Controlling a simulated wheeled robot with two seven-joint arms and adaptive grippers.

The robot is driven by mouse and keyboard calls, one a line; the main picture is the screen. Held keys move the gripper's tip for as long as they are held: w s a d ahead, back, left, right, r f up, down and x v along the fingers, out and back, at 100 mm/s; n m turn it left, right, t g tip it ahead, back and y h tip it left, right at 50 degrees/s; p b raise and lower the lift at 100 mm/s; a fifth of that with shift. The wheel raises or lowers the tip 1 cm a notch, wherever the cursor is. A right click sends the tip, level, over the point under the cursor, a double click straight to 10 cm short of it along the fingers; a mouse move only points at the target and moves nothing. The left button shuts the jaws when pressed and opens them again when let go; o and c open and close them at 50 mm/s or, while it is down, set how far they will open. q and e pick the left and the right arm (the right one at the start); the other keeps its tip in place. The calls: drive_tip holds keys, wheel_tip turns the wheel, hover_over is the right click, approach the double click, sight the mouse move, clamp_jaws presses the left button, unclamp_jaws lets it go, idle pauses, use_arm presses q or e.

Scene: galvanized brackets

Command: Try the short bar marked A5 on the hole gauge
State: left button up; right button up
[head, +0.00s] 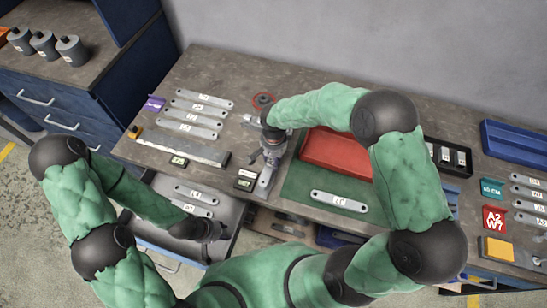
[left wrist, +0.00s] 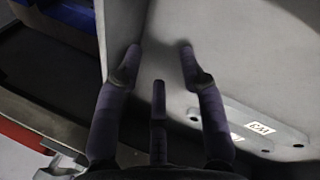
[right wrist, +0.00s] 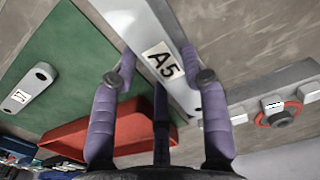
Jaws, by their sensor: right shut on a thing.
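The short bar marked A5 (right wrist: 164,62) is a pale metal strip with a white label. My right gripper (right wrist: 158,75) is shut on it, and the label shows between the fingers. In the head view the bar (head: 264,184) slants down below my right gripper (head: 270,152), near the left edge of the green mat. A dark round post in a red ring (right wrist: 279,115), beside a metal piece with small raised parts, looks like the hole gauge; the ring (head: 263,100) is behind the gripper in the head view. My left gripper (head: 214,232) is open and empty over the drawer.
The open drawer (head: 228,197) holds labelled bars. The green mat (head: 295,190) carries a red tray (head: 325,150) and a labelled bar (head: 339,201). Several bars (head: 198,106) lie at left above a long grey block (head: 180,148). Small label blocks (head: 246,180) stand near the front edge.

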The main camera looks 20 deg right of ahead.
use_arm(q)
drive_tip(key=shift+f+b, duration=0.45)
use_arm(e)
drive_tip(key=shift+f, duration=0.35)
idle(1.8)
drive_tip(key=o, duration=1.4)
wheel_tip(320, 180, up, 12)
drive_tip(key=shift+r, duration=0.1)
use_arm(q)
drive_tip(key=shift+r, duration=0.1)
wheel_tip(320, 180, up, 9)
drive_tip(key=p, duration=0.9)
use_arm(e)
wheel_tip(320, 180, up, 9)
